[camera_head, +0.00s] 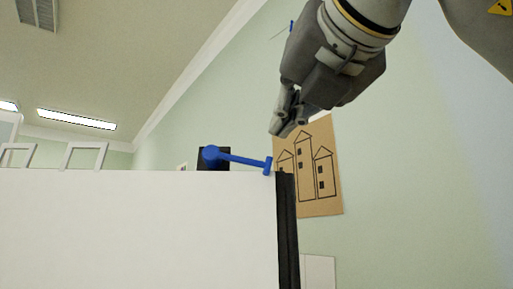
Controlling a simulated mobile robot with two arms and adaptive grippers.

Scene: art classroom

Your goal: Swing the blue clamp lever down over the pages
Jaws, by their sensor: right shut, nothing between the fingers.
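The blue clamp lever (240,160) shows at the top edge of a large white surface (130,230). Its round hub (211,154) sits at the left against a black block, and its arm slopes slightly down to the right to a short crosspiece near the white surface's right corner. I cannot tell whether the lever touches the white surface or make out separate pages. My right gripper (281,129) comes in from the top right. Its fingers are closed and empty, a little above and right of the lever's end, apart from it in the picture. My left gripper is out of view.
A dark strip (287,230) runs down the white surface's right edge. A brown drawing of houses (312,170) hangs on the pale green wall behind. Light frames (84,155) stand at the far left. The space above the lever looks clear.

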